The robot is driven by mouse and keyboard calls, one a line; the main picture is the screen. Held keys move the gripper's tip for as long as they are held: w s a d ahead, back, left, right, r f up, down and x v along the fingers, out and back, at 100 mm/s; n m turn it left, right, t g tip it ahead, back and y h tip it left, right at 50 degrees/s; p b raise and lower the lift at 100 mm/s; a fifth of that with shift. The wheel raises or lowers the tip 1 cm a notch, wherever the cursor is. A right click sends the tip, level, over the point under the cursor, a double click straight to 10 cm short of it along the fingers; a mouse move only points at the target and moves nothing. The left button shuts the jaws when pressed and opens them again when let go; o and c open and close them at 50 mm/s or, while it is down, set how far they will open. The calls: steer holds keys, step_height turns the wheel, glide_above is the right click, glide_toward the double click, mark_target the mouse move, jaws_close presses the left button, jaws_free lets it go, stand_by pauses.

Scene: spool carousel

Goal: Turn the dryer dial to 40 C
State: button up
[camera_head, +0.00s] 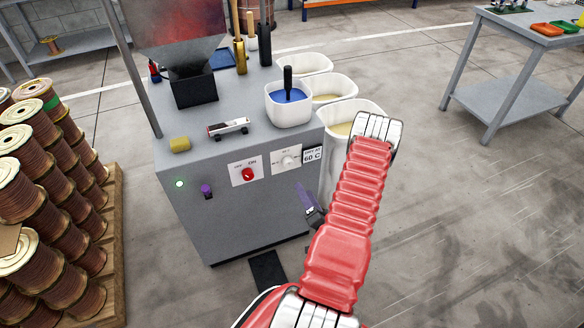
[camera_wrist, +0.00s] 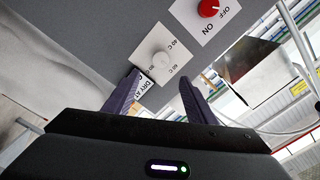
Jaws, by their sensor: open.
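The dryer dial (camera_head: 288,160) is a white round knob on a white plate on the front of the grey machine. In the wrist view the dial (camera_wrist: 161,66) lies ahead of and between my fingertips, with small temperature marks around it. I cannot tell which mark it points to. My gripper (camera_wrist: 160,84) is open and empty, its two purple fingers apart and not visibly touching the dial. In the head view my gripper (camera_head: 303,190) is just below and right of the dial plate, partly hidden by my red arm.
A red OFF/ON switch (camera_head: 247,174) sits left of the dial. A sign (camera_head: 312,155) reading DRY AT 60 C is close on its right. A purple knob (camera_head: 206,190) is lower left. White bins (camera_head: 352,110) stand right of the machine; copper spools (camera_head: 40,185) stand left.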

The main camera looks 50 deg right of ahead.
mark_target(291, 166)
steer(key=x, duration=1.3)
steer(key=shift+w+d+r, duration=0.1)
steer(key=shift+w+d, duration=0.1)
steer(key=shift+w, duration=0.1)
steer(key=shift+c, duration=0.4)
steer(key=c, duration=0.9)
steer(key=shift+d, duration=0.3)
steer(key=shift+c, duration=0.3)
steer(key=shift+s+a, duration=0.1)
steer(key=shift+a, duration=0.15)
